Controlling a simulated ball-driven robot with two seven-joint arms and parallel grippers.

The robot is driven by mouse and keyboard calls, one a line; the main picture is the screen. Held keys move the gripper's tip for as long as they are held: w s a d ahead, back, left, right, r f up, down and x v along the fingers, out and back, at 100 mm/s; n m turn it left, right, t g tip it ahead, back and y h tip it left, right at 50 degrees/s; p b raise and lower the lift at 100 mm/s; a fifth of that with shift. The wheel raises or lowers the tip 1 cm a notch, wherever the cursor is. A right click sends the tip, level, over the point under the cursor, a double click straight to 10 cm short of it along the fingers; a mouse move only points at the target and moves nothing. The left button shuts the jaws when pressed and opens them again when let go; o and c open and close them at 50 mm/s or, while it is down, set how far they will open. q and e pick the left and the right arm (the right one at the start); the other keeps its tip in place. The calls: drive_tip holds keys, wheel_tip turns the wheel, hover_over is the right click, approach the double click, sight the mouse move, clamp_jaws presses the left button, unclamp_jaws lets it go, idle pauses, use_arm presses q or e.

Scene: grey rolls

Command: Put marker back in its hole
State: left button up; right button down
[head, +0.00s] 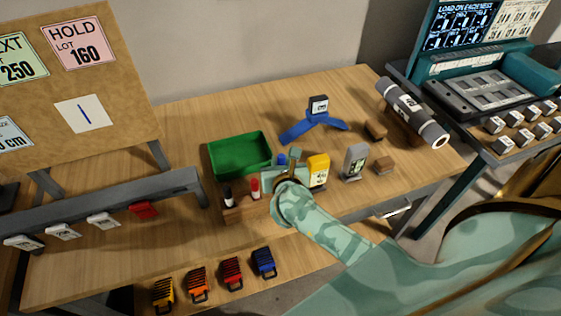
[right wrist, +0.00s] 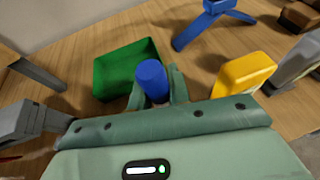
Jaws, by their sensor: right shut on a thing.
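The blue marker (right wrist: 152,80) stands between the fingers of my right gripper (right wrist: 156,92), which is shut on it. In the head view only a bit of its blue top (head: 282,159) shows above the gripper (head: 284,166). A wooden marker block (head: 241,214) lies under and left of the gripper. A black marker (head: 228,196) and a red marker (head: 254,188) stand upright in it. My gripper and forearm hide the block's right part. I cannot tell whether the blue marker's lower end is in a hole or above it. My left gripper is not in view.
A green tray (head: 240,156) sits close behind the block. A yellow device (head: 318,171) stands just right of my gripper, with a grey device (head: 354,162) beyond it. A blue tripod stand (head: 316,120) is farther back. Several coloured clips (head: 232,273) lie in front.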

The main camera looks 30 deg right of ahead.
drive_tip(key=shift+f+b, duration=2.65)
drive_tip(key=shift+f, duration=0.65)
drive_tip(key=c, duration=1.2)
unclamp_jaws()
drive_tip(key=shift+c, duration=0.2)
drive_tip(key=p+v, duration=0.2)
drive_tip(key=v, duration=1.4)
drive_tip(key=shift+r, duration=0.15)
